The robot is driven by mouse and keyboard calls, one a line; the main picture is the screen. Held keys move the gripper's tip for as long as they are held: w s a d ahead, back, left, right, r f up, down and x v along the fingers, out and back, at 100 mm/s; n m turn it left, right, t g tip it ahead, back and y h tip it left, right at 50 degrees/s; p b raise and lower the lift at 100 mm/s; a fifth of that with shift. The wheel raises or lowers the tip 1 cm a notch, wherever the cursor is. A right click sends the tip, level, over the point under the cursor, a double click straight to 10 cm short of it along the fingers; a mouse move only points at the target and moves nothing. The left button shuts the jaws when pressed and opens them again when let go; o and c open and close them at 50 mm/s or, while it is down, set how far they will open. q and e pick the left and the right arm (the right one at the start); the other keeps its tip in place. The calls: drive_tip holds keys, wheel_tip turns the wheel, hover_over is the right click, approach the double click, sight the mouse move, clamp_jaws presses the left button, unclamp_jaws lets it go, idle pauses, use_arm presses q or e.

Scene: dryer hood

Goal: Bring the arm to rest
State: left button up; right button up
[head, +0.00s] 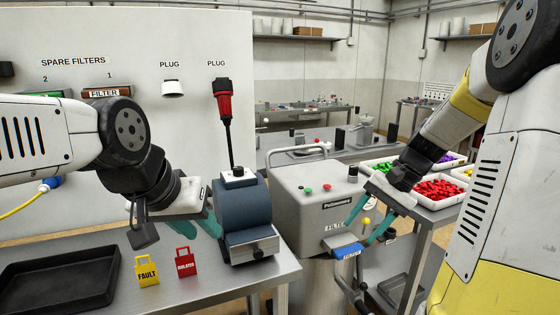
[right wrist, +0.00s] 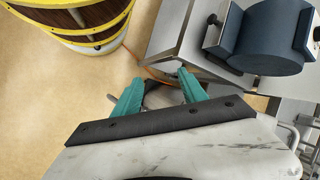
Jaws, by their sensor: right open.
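My right gripper (head: 361,231) comes down from the right in the head view. Its two teal fingers are spread apart in front of the grey Pelletizing-type machine (head: 310,200), and nothing is clearly held between them. In the right wrist view the same gripper (right wrist: 160,90) shows its fingers apart over a small dark grey part. A blue labelled piece (head: 347,252) lies just below the fingertips at the machine's front; I cannot tell whether they touch. My left gripper (head: 209,222) is over the bench, beside the dark blue device (head: 243,212); its teal fingers are partly hidden.
A black tray (head: 60,278), a yellow FAULT tag (head: 147,271) and a red ISOLATED tag (head: 186,262) are on the bench (head: 215,285). A red-and-black plug (head: 223,100) is at the panel. Bins of red pieces (head: 437,189) stand behind my right gripper.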

drive_tip(key=s+a+r+n+t+h, duration=0.1)
drive_tip(key=s+a+r+n+t, duration=0.2)
drive_tip(key=s, duration=0.4)
drive_tip(key=s+a+r+n+t+h, duration=0.2)
drive_tip(key=s+a+r+n, duration=0.1)
drive_tip(key=s+r, duration=0.3)
drive_tip(key=shift+s+n+t+h, duration=0.3)
drive_tip(key=shift+s+n+t, duration=0.1)
drive_tip(key=shift+n, duration=0.1)
